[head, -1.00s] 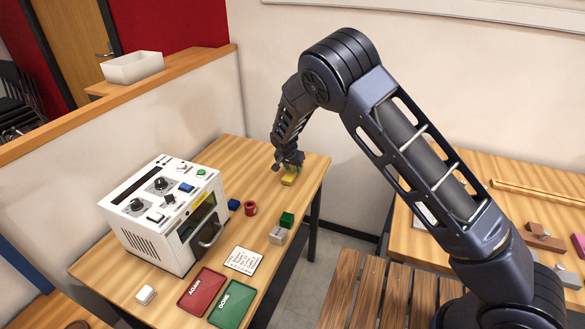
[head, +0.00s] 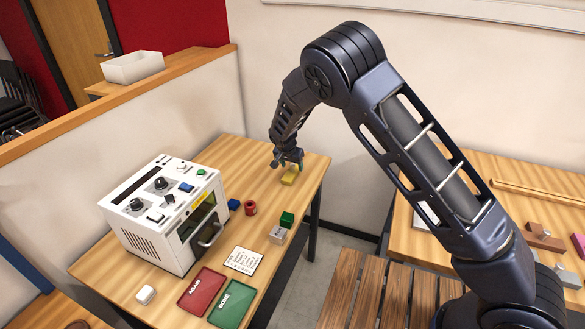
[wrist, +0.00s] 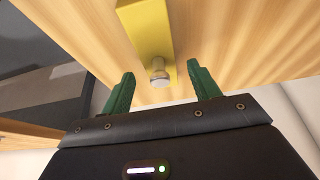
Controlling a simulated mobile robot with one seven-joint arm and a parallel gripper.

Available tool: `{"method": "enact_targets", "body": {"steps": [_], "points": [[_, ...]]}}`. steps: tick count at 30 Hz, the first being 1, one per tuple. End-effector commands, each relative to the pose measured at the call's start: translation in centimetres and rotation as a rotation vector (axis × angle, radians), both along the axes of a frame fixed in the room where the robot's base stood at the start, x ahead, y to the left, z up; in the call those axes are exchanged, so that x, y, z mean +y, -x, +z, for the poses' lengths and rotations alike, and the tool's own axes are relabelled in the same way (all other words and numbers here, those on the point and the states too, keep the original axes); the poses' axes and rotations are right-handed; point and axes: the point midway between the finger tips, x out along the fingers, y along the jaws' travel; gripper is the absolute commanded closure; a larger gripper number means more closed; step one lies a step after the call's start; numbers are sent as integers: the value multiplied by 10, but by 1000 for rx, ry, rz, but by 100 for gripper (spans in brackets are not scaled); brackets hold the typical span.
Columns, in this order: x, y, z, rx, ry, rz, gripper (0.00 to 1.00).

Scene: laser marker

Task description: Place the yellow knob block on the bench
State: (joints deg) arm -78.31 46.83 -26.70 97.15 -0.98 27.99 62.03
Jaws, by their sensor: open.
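The yellow knob block (head: 289,178) lies on the far right part of the wooden bench (head: 255,157). In the wrist view the yellow block (wrist: 147,30) is a long bar with a round metallic knob at its near end. My gripper (head: 288,163) is just above and behind the block in the head view, open and empty. In the wrist view its two green fingers (wrist: 160,72) stand apart on either side of the knob, with gaps between them and it. Whether the fingertips reach down to the knob's height I cannot tell.
The white laser machine (head: 165,215) stands on the left of the bench. A blue block (head: 234,204), a red ring-shaped part (head: 250,208), a green block (head: 287,219) and a grey block (head: 278,235) stand nearby. Red (head: 202,290) and green (head: 232,303) trays lie in front.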

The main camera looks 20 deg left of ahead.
Motion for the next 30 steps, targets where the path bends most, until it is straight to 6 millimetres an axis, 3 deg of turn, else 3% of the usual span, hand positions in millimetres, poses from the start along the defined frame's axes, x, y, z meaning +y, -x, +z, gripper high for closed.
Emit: {"method": "enact_targets", "body": {"steps": [9,15,30], "points": [[0,24,58,-1,-2,0,39],[0,34,83,0,-2,0,39],[-6,34,98,4,-2,-6,39]]}}
